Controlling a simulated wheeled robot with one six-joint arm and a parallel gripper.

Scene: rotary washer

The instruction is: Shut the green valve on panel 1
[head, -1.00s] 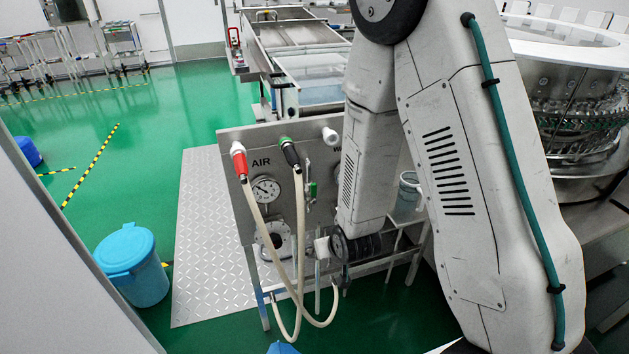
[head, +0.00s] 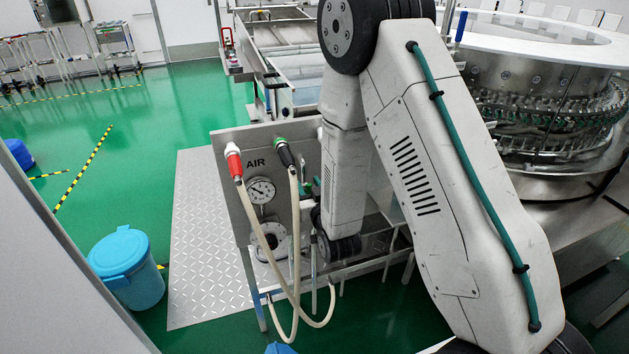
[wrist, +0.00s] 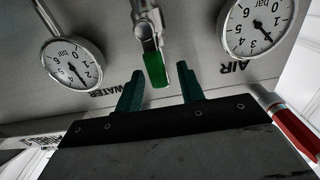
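The green valve handle (wrist: 155,68) shows in the wrist view on a metal fitting, between two pressure gauges. It also shows small in the head view (head: 303,188), partly crowded by my arm. My gripper (wrist: 161,82) is open and empty, with its two dark green fingers apart. In the wrist picture the handle lies between the fingertips, nearer the left one. I cannot tell from depth whether the fingers reach around it. No contact is visible. The steel panel (head: 228,160) carries the "AIR" label. My arm hides its right part in the head view.
A red-ended hose (head: 234,160) and a black-and-green-ended hose (head: 285,155) hang in front of the panel, left of the valve. The air gauge (wrist: 254,27) and water gauge (wrist: 72,64) flank the handle. A blue bin (head: 128,267) stands on the floor at left.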

